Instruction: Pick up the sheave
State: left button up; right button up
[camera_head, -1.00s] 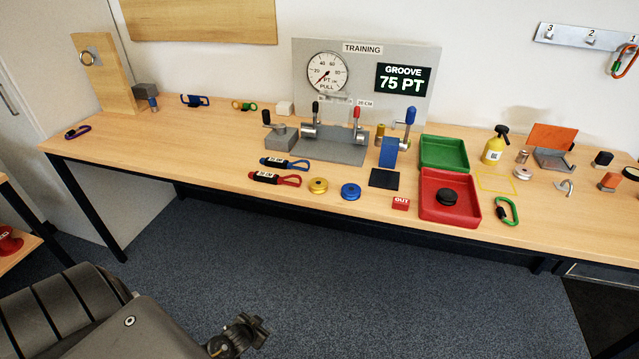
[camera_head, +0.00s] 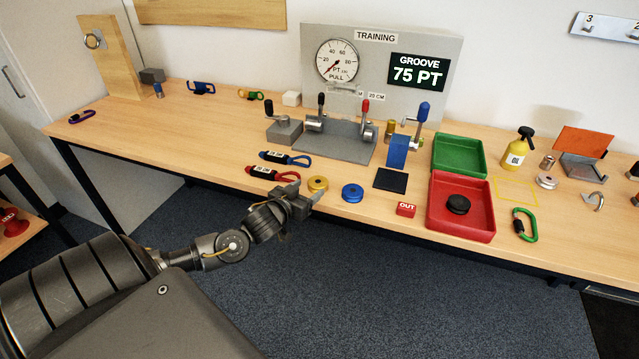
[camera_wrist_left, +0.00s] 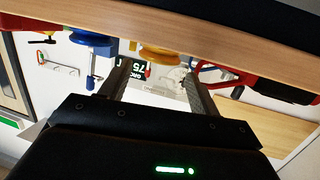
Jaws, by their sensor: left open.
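Several round grooved discs that look like sheaves are in the head view. A gold one (camera_head: 317,184) and a blue one (camera_head: 352,192) lie near the table's front edge, a black one (camera_head: 458,204) lies in the red tray (camera_head: 433,214), and a silver one (camera_head: 546,182) lies at the right. My left gripper (camera_head: 306,192) is open and empty at the front edge, just left of the gold disc and apart from it. In the upside-down left wrist view, the gold disc (camera_wrist_left: 160,52) shows beyond and between the fingers, with the blue disc (camera_wrist_left: 92,39) beside it. My right gripper is out of view.
A red-strapped carabiner (camera_head: 272,173) lies close behind the left gripper, with a blue one (camera_head: 285,158) behind it. A grey fixture (camera_head: 335,145) stands behind.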

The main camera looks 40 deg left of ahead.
aim_at(323, 178)
pick_arm(q)
jog(key=x, duration=0.2)
jog(key=shift+w+f, duration=0.1)
jog(key=shift+w, duration=0.2)
jog(key=shift+w+f, duration=0.15)
jog(key=shift+w, duration=0.25)
jog(key=x, duration=0.5)
jog(key=shift+p, duration=0.4)
jog(key=shift+c, duration=0.4)
jog(key=c, duration=0.6)
